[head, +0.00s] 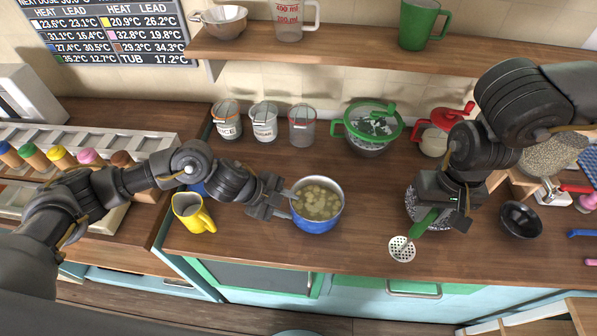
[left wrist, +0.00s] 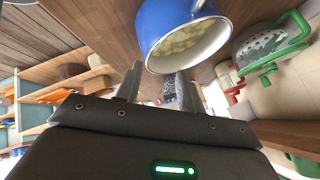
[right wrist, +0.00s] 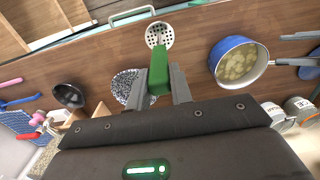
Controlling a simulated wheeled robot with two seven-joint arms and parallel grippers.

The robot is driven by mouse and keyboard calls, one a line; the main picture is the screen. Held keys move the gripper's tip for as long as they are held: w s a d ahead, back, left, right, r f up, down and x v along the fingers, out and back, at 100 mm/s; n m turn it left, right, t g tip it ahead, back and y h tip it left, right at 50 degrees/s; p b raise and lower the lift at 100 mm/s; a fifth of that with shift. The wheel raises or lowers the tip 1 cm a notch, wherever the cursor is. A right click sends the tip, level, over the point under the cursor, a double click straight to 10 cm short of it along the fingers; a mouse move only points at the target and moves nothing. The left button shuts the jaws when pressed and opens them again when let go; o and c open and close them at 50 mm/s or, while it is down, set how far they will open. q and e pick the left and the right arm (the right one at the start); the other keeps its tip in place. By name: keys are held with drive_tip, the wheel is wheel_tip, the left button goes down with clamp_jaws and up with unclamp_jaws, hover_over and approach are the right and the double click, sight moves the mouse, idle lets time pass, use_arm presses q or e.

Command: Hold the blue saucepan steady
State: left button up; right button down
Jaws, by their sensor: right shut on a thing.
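The blue saucepan (head: 318,222) stands on the wooden counter, filled with pale yellowish chunks. It also shows in the left wrist view (left wrist: 160,22) and the right wrist view (right wrist: 228,48). My left gripper (head: 284,203) is at its left side, fingers spread apart and pointing at the pan. In the left wrist view (left wrist: 158,85) nothing is clearly clamped between them. I cannot tell whether a finger touches the pan. My right gripper (right wrist: 158,85) is shut on the green handle (right wrist: 158,68) of a slotted skimmer, its perforated white head (head: 402,249) above the counter.
A yellow mug (head: 187,217) stands left of my left gripper. A speckled pot (right wrist: 122,84) is partly hidden below my right gripper, near a black bowl (head: 520,220). A green-rimmed colander (head: 371,125) and several canisters stand behind. A shelf (head: 400,60) runs above.

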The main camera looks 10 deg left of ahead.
use_arm(q)
drive_tip(key=w+a+r+n+y, duration=0.2)
drive_tip(key=w+a+n+y, duration=0.25)
drive_tip(key=a, duration=0.85)
drive_tip(key=shift+m+t, duration=0.3)
drive_tip(key=shift+m, duration=0.05)
drive_tip(key=shift+w+x, duration=0.15)
drive_tip(key=shift+x, duration=2.15)
drive_tip(key=shift+w+x, duration=0.15)
drive_tip(key=shift+x, duration=2.2)
drive_tip(key=shift+d+r, duration=0.1)
drive_tip(key=shift+r, duration=0.05)
drive_tip(key=shift+c, duration=0.5)
clamp_jaws()
